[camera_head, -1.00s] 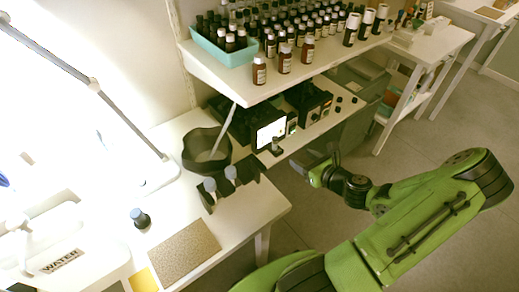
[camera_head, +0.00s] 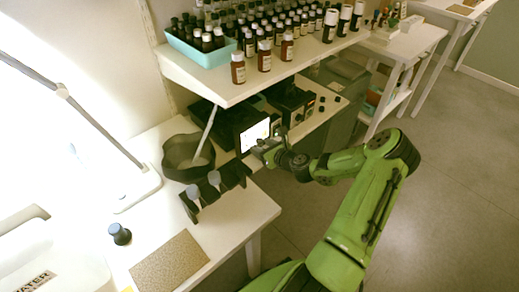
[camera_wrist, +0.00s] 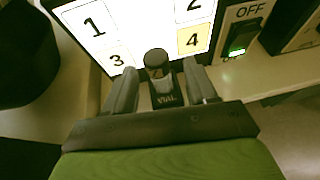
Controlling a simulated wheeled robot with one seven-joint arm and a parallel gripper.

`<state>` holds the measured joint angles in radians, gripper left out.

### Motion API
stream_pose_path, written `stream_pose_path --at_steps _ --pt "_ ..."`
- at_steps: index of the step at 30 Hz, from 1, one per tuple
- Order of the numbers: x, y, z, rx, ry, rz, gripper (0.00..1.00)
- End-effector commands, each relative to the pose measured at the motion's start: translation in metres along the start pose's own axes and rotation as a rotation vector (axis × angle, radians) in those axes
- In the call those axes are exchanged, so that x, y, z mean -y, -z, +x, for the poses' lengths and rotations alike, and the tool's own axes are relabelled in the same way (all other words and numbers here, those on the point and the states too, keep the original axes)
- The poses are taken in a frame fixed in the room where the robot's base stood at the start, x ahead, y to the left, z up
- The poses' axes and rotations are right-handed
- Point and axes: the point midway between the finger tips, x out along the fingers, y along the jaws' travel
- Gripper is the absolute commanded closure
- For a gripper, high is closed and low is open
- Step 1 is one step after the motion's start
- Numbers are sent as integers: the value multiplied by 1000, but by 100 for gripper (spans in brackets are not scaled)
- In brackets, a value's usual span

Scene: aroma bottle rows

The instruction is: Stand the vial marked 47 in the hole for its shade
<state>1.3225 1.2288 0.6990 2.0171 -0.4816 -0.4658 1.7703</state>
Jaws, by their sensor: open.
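A grey-capped vial (camera_wrist: 156,64) stands upright in a small dark holder (camera_wrist: 166,100) lettered VIAL, in front of a lit screen. The mark on its cap is too small to read surely. My gripper (camera_wrist: 161,78) is open, with one finger on each side of this vial; I cannot tell whether either touches it. In the head view my gripper (camera_head: 264,150) is at the screen and hides the vial. The black stepped rack (camera_head: 236,177) holds two grey-topped vials, one at left (camera_head: 192,191) and one beside it (camera_head: 214,178). Their marks are unreadable.
The screen (camera_wrist: 92,27) shows tiles 1 to 4, with 4 tinted orange. A box with a green-lit OFF switch (camera_wrist: 239,42) is right of it. A black bin (camera_head: 188,157), a dark-capped bottle (camera_head: 120,234) and a brown mat (camera_head: 168,262) are on the bench. A bottle shelf (camera_head: 213,90) overhangs.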

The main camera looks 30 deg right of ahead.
Motion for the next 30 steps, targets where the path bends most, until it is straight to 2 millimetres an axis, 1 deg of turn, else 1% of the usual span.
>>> stream_pose_path --at_steps 3,4,12,15,24,26,30 --pt "0 -1 -1 0 0 0 43" --pt "0 -1 -1 0 0 0 45" --pt "0 -1 -1 0 -1 -1 86" --pt "0 -1 -1 0 -1 -1 100" --pt "0 -4 -2 0 -1 -2 100" --pt "0 -8 -4 1 -1 -2 100" --pt "-1 -26 -11 1 -2 -3 100"
